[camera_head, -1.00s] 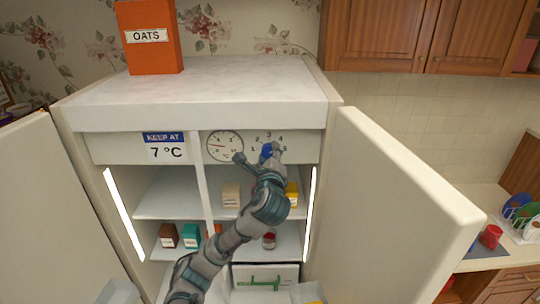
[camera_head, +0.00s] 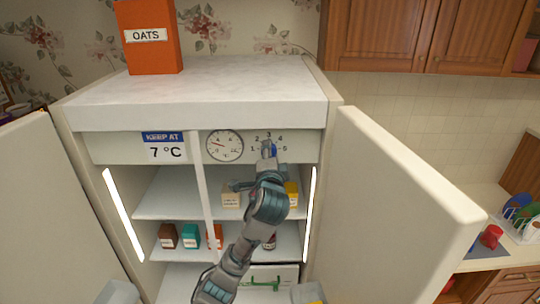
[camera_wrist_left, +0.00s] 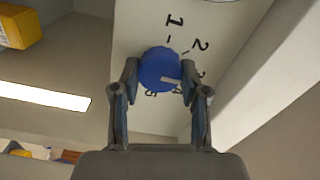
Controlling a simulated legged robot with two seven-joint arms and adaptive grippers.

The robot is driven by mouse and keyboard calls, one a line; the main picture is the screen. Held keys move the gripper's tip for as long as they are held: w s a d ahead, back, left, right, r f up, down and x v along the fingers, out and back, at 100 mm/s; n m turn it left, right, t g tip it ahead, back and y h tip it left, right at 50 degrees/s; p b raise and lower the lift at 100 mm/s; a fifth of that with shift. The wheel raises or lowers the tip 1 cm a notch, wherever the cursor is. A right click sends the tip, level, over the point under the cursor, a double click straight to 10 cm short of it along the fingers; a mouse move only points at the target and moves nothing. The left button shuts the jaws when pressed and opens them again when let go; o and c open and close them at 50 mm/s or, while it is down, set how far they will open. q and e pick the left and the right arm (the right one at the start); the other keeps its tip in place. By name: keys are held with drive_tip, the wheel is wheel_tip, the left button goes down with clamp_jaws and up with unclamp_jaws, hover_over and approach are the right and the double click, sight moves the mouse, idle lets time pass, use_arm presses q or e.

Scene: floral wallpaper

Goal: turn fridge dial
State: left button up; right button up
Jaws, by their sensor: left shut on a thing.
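The blue fridge dial (camera_head: 274,149) sits on the white panel at the top of the open fridge, with numbers 1 to 5 around it. My left gripper (camera_head: 267,151) is at the dial and partly covers it. In the left wrist view, its two fingers (camera_wrist_left: 159,74) are closed on opposite sides of the dial (camera_wrist_left: 157,66). A white mark on the dial lies near the 4. A round gauge (camera_head: 225,146) is left of the dial, its needle pointing left and slightly up. A label (camera_head: 164,147) reads "KEEP AT 7 °C". My right gripper is not in view.
The fridge doors stand open at left and right (camera_head: 395,210). Small boxes, such as a teal one (camera_head: 191,236), stand on the shelves below. An orange oats box (camera_head: 149,38) is on the fridge top. A red cup (camera_head: 491,236) is at the far right.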

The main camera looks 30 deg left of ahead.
use_arm(q)
drive_tip(key=n, duration=0.6)
drive_tip(key=f+n, duration=0.1)
drive_tip(key=n, duration=0.1)
drive_tip(key=shift+n+b, duration=0.35)
drive_tip(key=shift+n, duration=0.05)
drive_tip(key=shift+r, duration=0.1)
drive_tip(key=o, duration=1.1)
drive_tip(key=shift+o, duration=0.2)
drive_tip(key=shift+w+r, duration=0.1)
drive_tip(key=v, duration=1.2)
